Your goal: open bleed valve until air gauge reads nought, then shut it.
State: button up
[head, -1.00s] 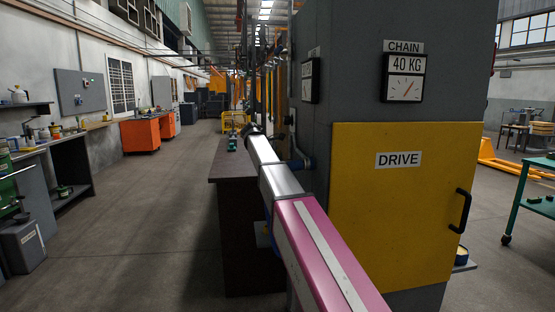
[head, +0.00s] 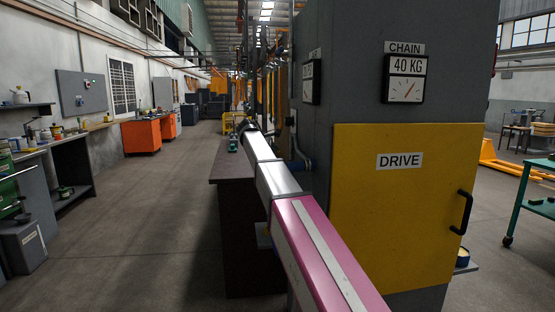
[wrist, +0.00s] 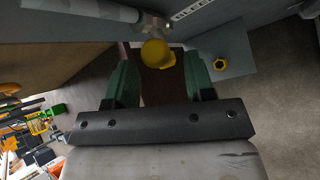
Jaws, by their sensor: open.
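A yellow round knob (wrist: 157,52) on a metal stem sits between the tips of my gripper's green fingers (wrist: 160,75) in the wrist view. The fingers are apart, one on each side, and I cannot tell whether either touches it. In the head view my arm reaches away along the grey cabinet, and the valve cannot be made out. A dial (head: 311,81) on the cabinet's side face is seen edge-on; its label and needle are unreadable. The front dial (head: 405,80) is labelled CHAIN, 40 KG.
A dark bench (head: 245,172) stands under my arm. The yellow DRIVE door (head: 390,225) is shut. The aisle floor (head: 165,220) to the left is clear.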

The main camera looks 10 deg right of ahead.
jog(key=v, duration=0.7)
jog(key=shift+a+r, duration=0.2)
jog(key=shift+a, duration=0.1)
jog(key=shift+s, duration=0.1)
